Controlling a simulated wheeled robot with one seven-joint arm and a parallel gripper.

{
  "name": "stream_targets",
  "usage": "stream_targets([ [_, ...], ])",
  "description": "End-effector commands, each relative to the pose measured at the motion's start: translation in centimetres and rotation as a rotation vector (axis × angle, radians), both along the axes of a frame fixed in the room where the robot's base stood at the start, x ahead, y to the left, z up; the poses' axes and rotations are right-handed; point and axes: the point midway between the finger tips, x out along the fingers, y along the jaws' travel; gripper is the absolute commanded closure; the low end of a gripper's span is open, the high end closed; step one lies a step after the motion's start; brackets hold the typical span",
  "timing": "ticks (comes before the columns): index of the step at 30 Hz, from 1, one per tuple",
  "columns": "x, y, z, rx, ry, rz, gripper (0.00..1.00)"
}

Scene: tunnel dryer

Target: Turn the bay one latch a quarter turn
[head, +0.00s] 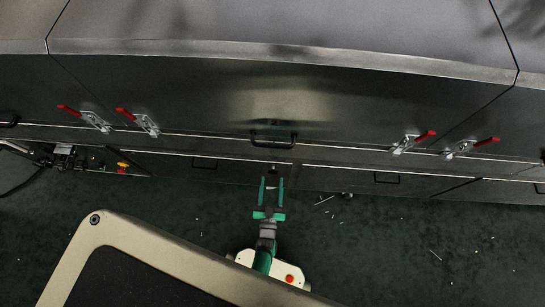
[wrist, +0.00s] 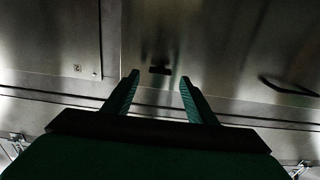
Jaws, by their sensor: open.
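A small dark latch-like piece (wrist: 160,70) sits on the metal panel in the wrist view, just beyond and between my fingertips. I cannot read any bay label, so I cannot confirm that it is the bay one latch. My gripper (head: 271,183) is open and empty, its two green fingers pointing at the lower front of the dryer in the head view. In the wrist view the gripper (wrist: 159,80) has a clear gap between its fingers, which do not appear to touch the dark piece.
Red-handled clamps (head: 137,122) (head: 411,143) line the dryer front (head: 340,110) on both sides. A black pull handle (head: 273,139) is above my gripper; another handle (wrist: 288,86) is at right in the wrist view. Green floor (head: 400,240) with scattered white bits is open at right.

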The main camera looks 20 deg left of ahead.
Motion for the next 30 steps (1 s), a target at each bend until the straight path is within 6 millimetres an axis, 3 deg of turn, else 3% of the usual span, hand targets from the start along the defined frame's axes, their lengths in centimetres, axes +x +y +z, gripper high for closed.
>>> stream_targets([
  [3, 1.8, 0.4, 0.0, 0.0, 0.0, -0.002, 0.48],
  [9, 3.3, 0.9, 0.0, -0.001, 0.0, -0.001, 0.48],
  [19, 3.5, 1.0, 0.0, 0.0, 0.001, -0.001, 0.48],
  [24, 3.5, 1.0, 0.0, 0.0, 0.001, -0.001, 0.87],
  [30, 3.5, 1.0, 0.0, -0.004, 0.0, -0.001, 0.9],
])
